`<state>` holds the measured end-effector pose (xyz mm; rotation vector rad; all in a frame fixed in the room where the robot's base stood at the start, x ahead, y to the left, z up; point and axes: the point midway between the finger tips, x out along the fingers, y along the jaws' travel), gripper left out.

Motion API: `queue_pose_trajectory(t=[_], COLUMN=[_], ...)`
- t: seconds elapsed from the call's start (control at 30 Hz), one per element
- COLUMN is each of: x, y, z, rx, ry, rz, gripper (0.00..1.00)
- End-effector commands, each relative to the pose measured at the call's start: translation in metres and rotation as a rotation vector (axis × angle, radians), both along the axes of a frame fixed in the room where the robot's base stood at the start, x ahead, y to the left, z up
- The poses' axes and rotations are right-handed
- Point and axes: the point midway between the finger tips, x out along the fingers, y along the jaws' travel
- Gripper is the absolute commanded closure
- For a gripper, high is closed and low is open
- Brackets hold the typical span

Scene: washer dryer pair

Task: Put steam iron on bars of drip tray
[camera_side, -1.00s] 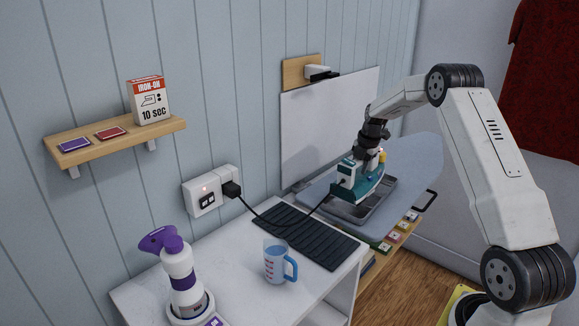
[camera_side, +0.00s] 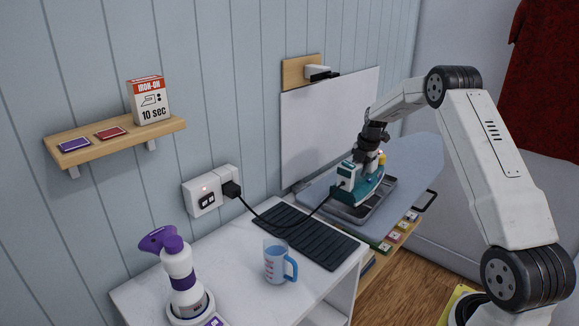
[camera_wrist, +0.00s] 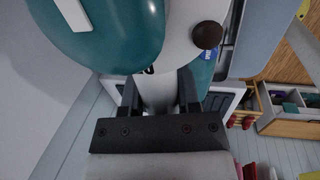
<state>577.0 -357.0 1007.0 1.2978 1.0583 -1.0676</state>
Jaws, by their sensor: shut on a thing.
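The teal and white steam iron (camera_side: 370,188) is in my gripper (camera_side: 371,143), over the grey metal drip tray (camera_side: 375,212) on the ironing board. The iron is roughly level, and I cannot tell whether its sole touches the tray's bars. The bars are mostly hidden under the iron. In the wrist view the iron (camera_wrist: 110,35) fills the top, and my gripper (camera_wrist: 160,95) has its two dark fingers closed on the white handle.
A black cord runs from the wall socket (camera_side: 207,193) to the iron. A white panel (camera_side: 325,125) stands behind the board (camera_side: 415,160).

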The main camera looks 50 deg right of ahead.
Motion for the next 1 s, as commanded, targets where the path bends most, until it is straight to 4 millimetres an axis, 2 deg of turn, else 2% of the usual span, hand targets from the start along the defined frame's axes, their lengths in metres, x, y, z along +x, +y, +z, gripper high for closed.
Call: queue_pose_trajectory(t=[0.83,0.87,0.93,1.0], x=[0.0013,0.0012,0.0012,0.0009], y=[-0.001,-0.0011,-0.001,-0.0008], z=[-0.0049,-0.0052,-0.0053,-0.0057], rx=[-0.004,-0.004,-0.004,-0.003], ry=[-0.005,-0.005,-0.005,-0.004], rz=[0.0,0.0,0.0,0.0], gripper=[1.0,0.56,0.34,0.18])
